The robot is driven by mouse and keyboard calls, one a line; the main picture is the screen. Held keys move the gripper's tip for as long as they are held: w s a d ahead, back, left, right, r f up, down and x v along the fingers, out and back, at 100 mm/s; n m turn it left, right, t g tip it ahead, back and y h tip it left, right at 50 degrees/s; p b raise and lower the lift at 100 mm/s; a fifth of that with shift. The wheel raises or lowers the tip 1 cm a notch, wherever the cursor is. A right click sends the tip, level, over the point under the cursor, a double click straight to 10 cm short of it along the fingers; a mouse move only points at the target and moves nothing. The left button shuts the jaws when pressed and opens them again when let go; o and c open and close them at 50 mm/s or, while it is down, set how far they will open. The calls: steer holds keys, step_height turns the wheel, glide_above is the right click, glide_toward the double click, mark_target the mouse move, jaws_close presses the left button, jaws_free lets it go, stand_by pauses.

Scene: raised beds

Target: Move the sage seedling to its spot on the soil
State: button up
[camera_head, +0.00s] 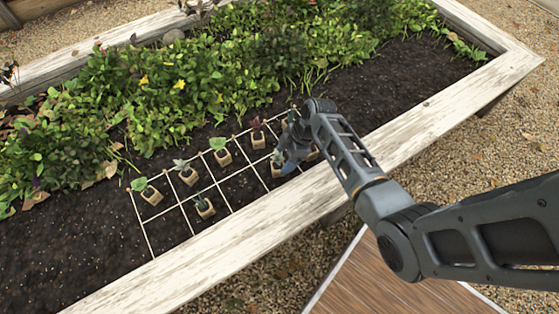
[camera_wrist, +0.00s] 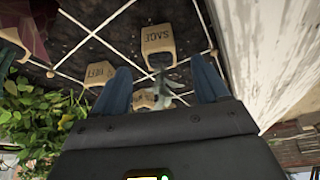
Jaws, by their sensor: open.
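The sage seedling is in a tan pot marked "SAGE" (camera_wrist: 158,38) in the wrist view, with grey-green leaves below the label. My gripper (camera_wrist: 160,68) is open, with its two blue fingers on either side of the plant and the pot just ahead of the tips. I cannot tell whether the fingers touch it. In the head view my gripper (camera_head: 291,156) is low over the right part of the string grid, by a tan pot (camera_head: 276,170) that seems to be the sage; its plant is partly hidden. Dark soil (camera_head: 95,230) lies around and under the grid.
Several other potted seedlings stand in the grid, among them a left one (camera_head: 151,195), a front one (camera_head: 205,208) and a dark-leaved one (camera_head: 257,139). Another labelled pot (camera_wrist: 98,72) is close beside my left finger. A white wooden bed edge (camera_head: 240,218) runs in front; leafy plants (camera_head: 190,85) grow behind.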

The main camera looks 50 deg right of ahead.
steer(key=p+v, duration=0.1)
steer(key=v, duration=0.5)
steer(key=shift+s+f, duration=0.1)
